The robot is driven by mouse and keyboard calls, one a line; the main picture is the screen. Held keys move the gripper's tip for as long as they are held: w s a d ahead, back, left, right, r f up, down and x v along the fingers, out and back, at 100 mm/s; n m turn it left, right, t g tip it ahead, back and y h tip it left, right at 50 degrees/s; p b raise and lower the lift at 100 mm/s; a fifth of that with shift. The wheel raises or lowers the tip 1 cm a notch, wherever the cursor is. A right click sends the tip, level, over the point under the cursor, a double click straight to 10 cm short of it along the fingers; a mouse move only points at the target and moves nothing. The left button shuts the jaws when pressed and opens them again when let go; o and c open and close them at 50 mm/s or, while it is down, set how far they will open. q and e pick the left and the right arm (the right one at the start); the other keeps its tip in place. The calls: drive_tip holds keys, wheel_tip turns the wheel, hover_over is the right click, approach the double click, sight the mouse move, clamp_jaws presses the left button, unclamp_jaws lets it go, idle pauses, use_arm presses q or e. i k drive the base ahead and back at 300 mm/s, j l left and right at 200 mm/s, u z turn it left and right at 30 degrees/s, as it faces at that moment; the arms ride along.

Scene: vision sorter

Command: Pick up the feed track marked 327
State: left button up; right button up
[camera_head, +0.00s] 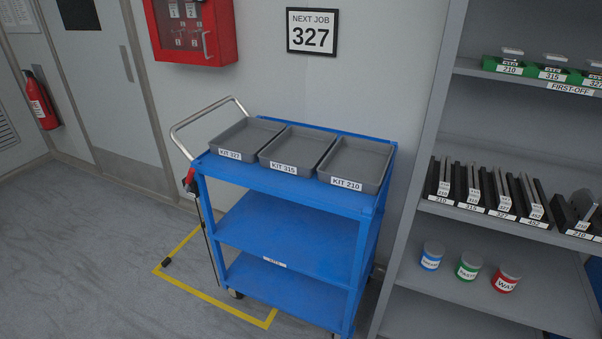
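The feed tracks stand upright in dark slotted holders on the middle shelf at the right, above labels reading 210, 315, 327 and 452. The feed track above the 327 label (503,190) is a thin grey upright plate with a small white tag; the tag is too small to read surely. Neither of my grippers shows in the head view.
A blue cart (285,185) stands left of the grey shelf unit (424,150). It carries empty trays marked KIT 327 (238,155), KIT 315 (291,168) and KIT 210 (346,183). A wall sign (312,32) reads NEXT JOB 327. Several jars stand below the tracks.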

sight(503, 202)
drive_tip(key=z, duration=1.35)
drive_tip(key=i+j+z, duration=0.25)
drive_tip(key=i+j, duration=0.15)
drive_tip(key=i+j+z, duration=0.25)
drive_tip(key=i+j, duration=0.15)
drive_tip(key=j, duration=0.25)
